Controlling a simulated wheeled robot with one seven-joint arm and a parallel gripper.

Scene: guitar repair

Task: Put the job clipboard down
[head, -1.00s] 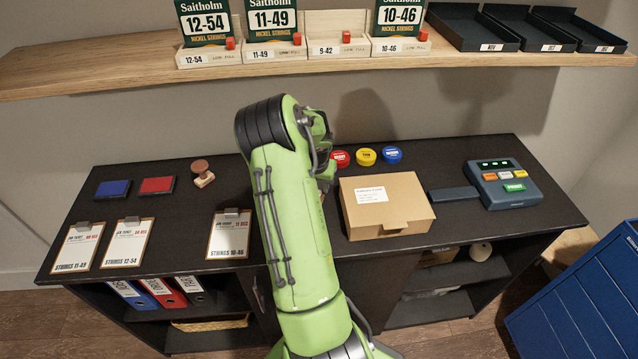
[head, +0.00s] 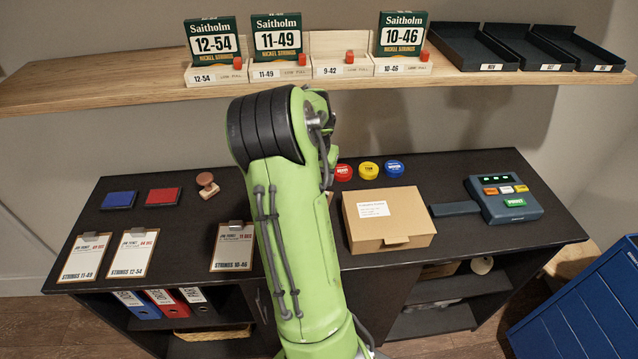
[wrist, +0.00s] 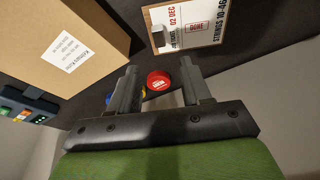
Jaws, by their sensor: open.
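The clipboard for strings 10-46 (head: 233,248) lies flat on the dark bench, left of my arm in the head view. My arm hides the gripper in the head view. Clipboards for strings 11-49 (head: 84,257) and 12-54 (head: 133,252) lie at the bench's left.
A cardboard box (head: 388,220) stands right of my arm, with a button device (head: 510,203) beyond it. Blue (head: 119,200) and red (head: 163,196) pads and a wooden stamp (head: 207,185) lie at the left. A wooden shelf (head: 110,91) overhangs the back.

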